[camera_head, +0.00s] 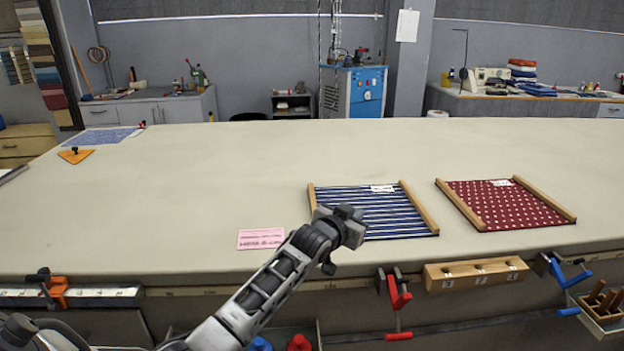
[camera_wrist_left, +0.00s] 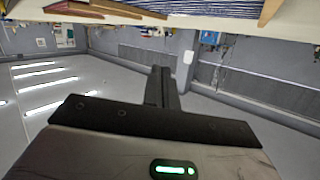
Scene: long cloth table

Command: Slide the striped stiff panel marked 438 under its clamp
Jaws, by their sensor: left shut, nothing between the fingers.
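The striped panel (camera_head: 385,213), blue with white stripes and wooden bars on its left and right sides, lies flat on the table toward the front. A white label (camera_head: 382,188) is at its far edge; I cannot read its number. In the left wrist view the striped panel (camera_wrist_left: 205,9) shows at the top edge. My left gripper (camera_head: 350,226) is in front of the panel's left part and hides its near left corner; I cannot tell whether it touches. Its fingers (camera_wrist_left: 160,88) are shut and empty. A red clamp (camera_head: 398,293) hangs at the front edge below the panel. My right gripper is out of view.
A red dotted panel (camera_head: 508,205) lies to the right. A pink note (camera_head: 261,239) lies left of the striped panel. A wooden block (camera_head: 476,274), a blue clamp (camera_head: 566,272) and an orange clamp (camera_head: 55,292) are along the front edge. The table's middle (camera_head: 240,165) is clear.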

